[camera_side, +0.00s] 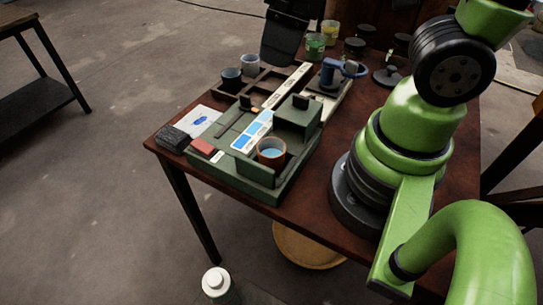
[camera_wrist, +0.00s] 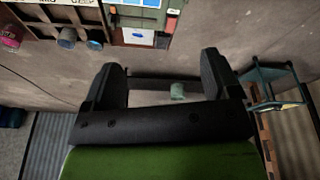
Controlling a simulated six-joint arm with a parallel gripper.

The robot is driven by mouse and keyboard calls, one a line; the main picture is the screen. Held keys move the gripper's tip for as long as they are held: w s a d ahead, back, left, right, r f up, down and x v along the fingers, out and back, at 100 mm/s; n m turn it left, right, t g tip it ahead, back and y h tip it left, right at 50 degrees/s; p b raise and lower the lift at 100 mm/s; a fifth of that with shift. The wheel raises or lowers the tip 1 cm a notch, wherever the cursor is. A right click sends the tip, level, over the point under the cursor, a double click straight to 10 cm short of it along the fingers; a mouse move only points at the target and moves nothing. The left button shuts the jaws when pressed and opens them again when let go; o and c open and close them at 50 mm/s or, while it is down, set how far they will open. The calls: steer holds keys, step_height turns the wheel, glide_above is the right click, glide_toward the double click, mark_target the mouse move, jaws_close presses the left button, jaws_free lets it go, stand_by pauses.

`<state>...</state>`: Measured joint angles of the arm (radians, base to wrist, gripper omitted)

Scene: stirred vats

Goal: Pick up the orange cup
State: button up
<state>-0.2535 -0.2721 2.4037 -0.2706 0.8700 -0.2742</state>
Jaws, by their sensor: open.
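The orange cup (camera_side: 271,152) stands upright at the front end of the green station (camera_side: 243,182) in the side view, with blue liquid inside. It is not clearly seen in the wrist view. My gripper (camera_wrist: 163,78) is open in the wrist view, its two black fingers wide apart with nothing between them. In the side view, a black part of my gripper (camera_side: 288,38) shows at the top, behind and above the station, well away from the orange cup. Its fingertips cannot be made out there.
Two small cups, one dark (camera_side: 231,78) and one grey (camera_side: 250,65), stand in a wooden tray. A green cup (camera_side: 316,46) and a yellow cup (camera_side: 330,30) stand farther back. A blue clamp-like device (camera_side: 341,70) stands right of the station. A red block (camera_side: 203,147) lies left of the orange cup.

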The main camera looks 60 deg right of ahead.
mark_target(272, 148)
steer(key=w+a+f+n+g+h, duration=0.1)
steer(key=a+f+n+g+h, duration=0.1)
steer(key=f+n, duration=0.45)
steer(key=w+a+f+n+g+h, duration=0.1)
steer(key=a+f+n+h, duration=0.15)
steer(key=f+n, duration=0.45)
steer(key=shift+n, duration=0.35)
steer(key=shift+d+x, duration=0.25)
steer(key=shift+x, duration=1.95)
steer(key=shift+d+x, duration=0.25)
steer(key=shift+x, duration=1.9)
steer(key=shift+s+r, duration=0.1)
steer(key=shift+r, duration=0.1)
steer(key=shift+c, duration=0.4)
steer(key=c, duration=0.9)
